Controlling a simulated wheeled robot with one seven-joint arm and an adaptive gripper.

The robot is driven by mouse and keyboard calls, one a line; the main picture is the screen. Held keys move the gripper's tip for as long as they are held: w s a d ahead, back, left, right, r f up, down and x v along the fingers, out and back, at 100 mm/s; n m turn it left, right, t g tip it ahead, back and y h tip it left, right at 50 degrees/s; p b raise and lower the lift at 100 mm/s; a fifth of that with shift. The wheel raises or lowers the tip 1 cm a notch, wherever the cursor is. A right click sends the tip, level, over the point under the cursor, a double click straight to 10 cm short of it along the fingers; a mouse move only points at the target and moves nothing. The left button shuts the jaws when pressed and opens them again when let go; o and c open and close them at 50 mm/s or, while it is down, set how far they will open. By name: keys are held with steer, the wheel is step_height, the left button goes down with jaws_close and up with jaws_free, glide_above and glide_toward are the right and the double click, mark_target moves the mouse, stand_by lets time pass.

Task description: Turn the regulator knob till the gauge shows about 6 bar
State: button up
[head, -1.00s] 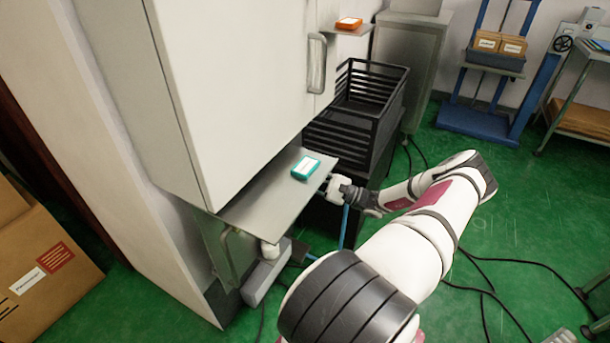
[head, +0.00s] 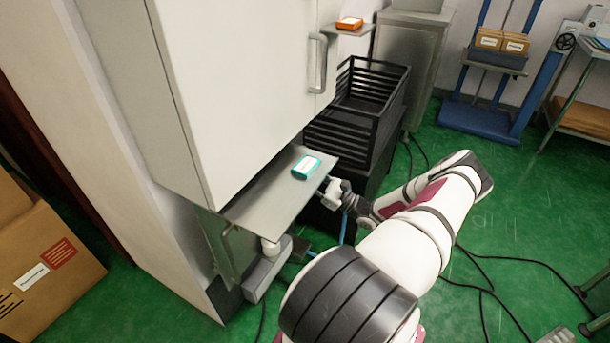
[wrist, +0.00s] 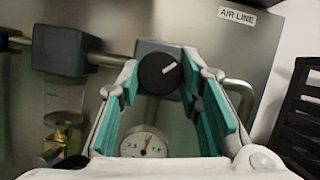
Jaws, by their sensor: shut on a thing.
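The regulator knob (wrist: 158,73) is round and black with a white pointer mark that points up and to the right in the wrist view. My gripper (wrist: 159,78) has its teal-padded fingers on either side of the knob and is shut on it. The pressure gauge (wrist: 143,142) is a white round dial below the knob, between the fingers. Its needle points up and slightly right. The numbers are too small to read surely, and the dial's lower part is hidden. In the head view my gripper (head: 331,190) is beside the metal shelf, and the knob and gauge are hidden.
A teal box (head: 306,167) lies on the metal shelf (head: 262,205) below the white cabinet (head: 235,90). A black crate (head: 352,125) stands behind. Cables cross the green floor.

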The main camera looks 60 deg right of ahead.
steer(key=shift+f, duration=0.1)
steer(key=o, duration=1.2)
steer(key=shift+c, duration=0.2)
steer(key=v, duration=1.2)
